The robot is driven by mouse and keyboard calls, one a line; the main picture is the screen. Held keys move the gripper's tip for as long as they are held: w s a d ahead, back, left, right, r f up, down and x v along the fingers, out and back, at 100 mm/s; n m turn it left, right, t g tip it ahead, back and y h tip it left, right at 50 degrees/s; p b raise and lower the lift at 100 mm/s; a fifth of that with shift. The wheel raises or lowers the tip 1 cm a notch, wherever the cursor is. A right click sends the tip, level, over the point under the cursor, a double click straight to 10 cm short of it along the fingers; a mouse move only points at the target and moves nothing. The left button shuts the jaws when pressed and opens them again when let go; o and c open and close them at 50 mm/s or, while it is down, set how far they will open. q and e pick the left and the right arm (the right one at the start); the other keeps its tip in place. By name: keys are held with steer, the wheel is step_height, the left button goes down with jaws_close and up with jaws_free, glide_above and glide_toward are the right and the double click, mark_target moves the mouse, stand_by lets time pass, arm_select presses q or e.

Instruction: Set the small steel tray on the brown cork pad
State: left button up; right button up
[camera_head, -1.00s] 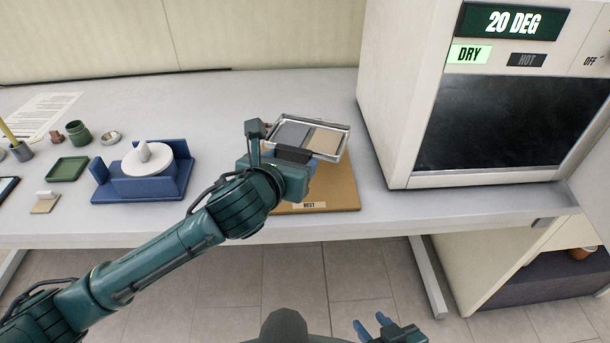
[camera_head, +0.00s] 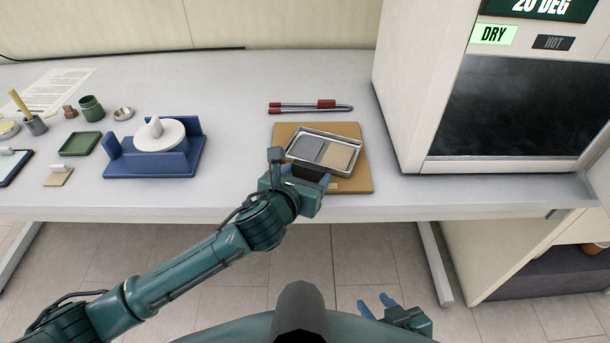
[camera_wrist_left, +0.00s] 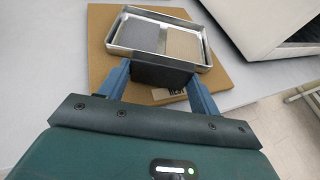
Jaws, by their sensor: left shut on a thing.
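The small steel tray (camera_head: 334,134) holds a grey piece and a tan piece side by side. It is over the brown cork pad (camera_head: 364,182), inside the pad's outline in the head view. Whether it rests flat on the pad or sits just above it, I cannot tell. My left gripper (camera_head: 308,177) is shut on the dark block (camera_wrist_left: 160,74) at the tray's near edge, one blue finger on each side. The pad's label is partly hidden by the gripper. My right gripper (camera_head: 378,304) is open and empty, low in front of the table.
Red-tipped tongs (camera_head: 310,105) lie behind the pad. A blue stand with a white disc (camera_head: 158,137) is to the left, with a green tray (camera_head: 80,144) and small pots beyond. The oven-like chamber (camera_head: 520,110) stands close on the right. Bare table lies between stand and pad.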

arm_select(q)
steer(key=o, duration=1.2)
steer(key=shift+f, duration=0.1)
steer(key=v, duration=1.2)
steer(key=s+a+f+m, duration=0.3)
steer(key=f+m, duration=0.3)
steer(key=m, duration=0.5)
steer(key=s+a+f+m+g+y, duration=0.1)
steer(key=s+a+f+m, duration=0.3)
steer(key=f+m, duration=0.3)
steer(key=s+a+f+m+g, duration=0.1)
steer(key=s+a+f+m, duration=0.3)
steer(key=m, duration=1.2)
step_height(320, 180, down, 2)
steer(key=shift+s+a+f+y, duration=0.1)
steer(key=shift+f+y, duration=0.1)
steer(key=shift+y, duration=0.2)
